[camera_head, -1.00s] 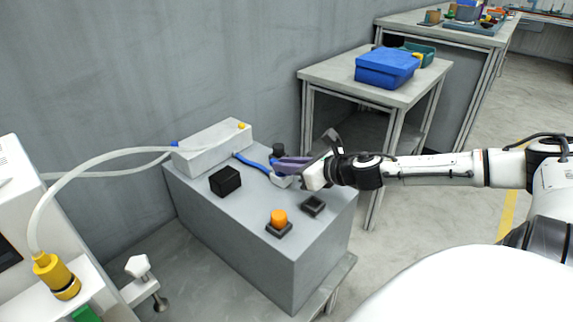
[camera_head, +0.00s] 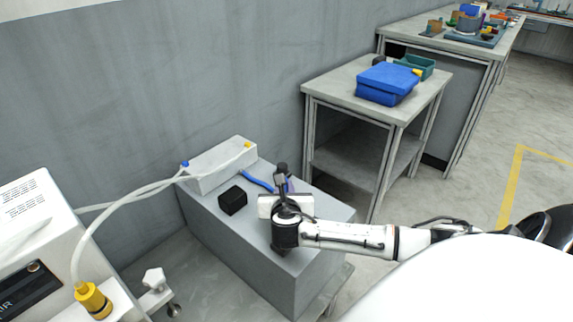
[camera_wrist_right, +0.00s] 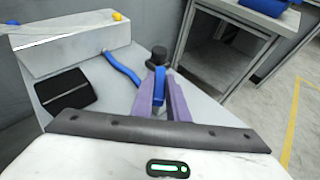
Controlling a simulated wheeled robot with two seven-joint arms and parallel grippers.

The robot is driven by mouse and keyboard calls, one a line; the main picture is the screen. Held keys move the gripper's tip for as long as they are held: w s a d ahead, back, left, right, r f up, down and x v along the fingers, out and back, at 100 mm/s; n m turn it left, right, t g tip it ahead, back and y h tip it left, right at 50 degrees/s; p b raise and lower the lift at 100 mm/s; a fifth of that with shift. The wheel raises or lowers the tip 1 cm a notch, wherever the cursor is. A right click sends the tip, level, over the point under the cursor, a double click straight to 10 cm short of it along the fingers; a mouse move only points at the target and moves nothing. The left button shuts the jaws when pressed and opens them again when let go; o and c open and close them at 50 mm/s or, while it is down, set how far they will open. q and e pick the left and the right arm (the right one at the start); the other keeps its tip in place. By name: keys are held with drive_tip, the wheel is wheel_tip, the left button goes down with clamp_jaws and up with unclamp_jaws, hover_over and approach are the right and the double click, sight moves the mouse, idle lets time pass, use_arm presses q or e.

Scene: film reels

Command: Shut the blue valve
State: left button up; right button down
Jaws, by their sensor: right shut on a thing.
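My right gripper (camera_wrist_right: 161,88) reaches over the grey cabinet top, its purple fingers shut on a narrow blue piece (camera_wrist_right: 159,78), which looks like the blue valve's handle. In the head view the right gripper (camera_head: 289,186) mostly hides this spot behind its own body. My left gripper is not in view.
The pale block (camera_head: 215,165) and a black box (camera_head: 233,200) stand on the grey cabinet (camera_head: 215,225), left of the gripper. A black cylinder (camera_wrist_right: 157,55) is just beyond the fingertips.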

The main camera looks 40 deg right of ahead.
drive_tip(key=shift+w+a+r+m+g+h+p, duration=0.2)
drive_tip(key=shift+a+m+g+h+p, duration=0.1)
drive_tip(key=shift+m+g+h+p, duration=0.15)
drive_tip(key=shift+w+f+m+g+h+p, duration=0.1)
drive_tip(key=shift+m+g+h+p, duration=0.4)
drive_tip(key=shift+m+g, duration=0.45)
drive_tip(key=m+g, duration=0.1)
drive_tip(key=m+g+h, duration=0.1)
drive_tip(key=shift+w+a+f+m+h, duration=0.1)
drive_tip(key=shift+w+f+m+h, duration=0.1)
drive_tip(key=shift+m+h, duration=0.1)
drive_tip(key=shift+w+m+g+h+b, duration=0.2)
drive_tip(key=shift+m+g+b, duration=0.5)
drive_tip(key=shift+m+g, duration=0.6)
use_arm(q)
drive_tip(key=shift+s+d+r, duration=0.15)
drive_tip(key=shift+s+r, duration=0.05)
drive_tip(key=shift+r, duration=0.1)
use_arm(e)
drive_tip(key=shift+r+m+g, duration=0.1)
drive_tip(key=shift+m+g, duration=0.2)
drive_tip(key=shift+g, duration=0.4)
drive_tip(key=c, duration=1.7)
unclamp_jaws()
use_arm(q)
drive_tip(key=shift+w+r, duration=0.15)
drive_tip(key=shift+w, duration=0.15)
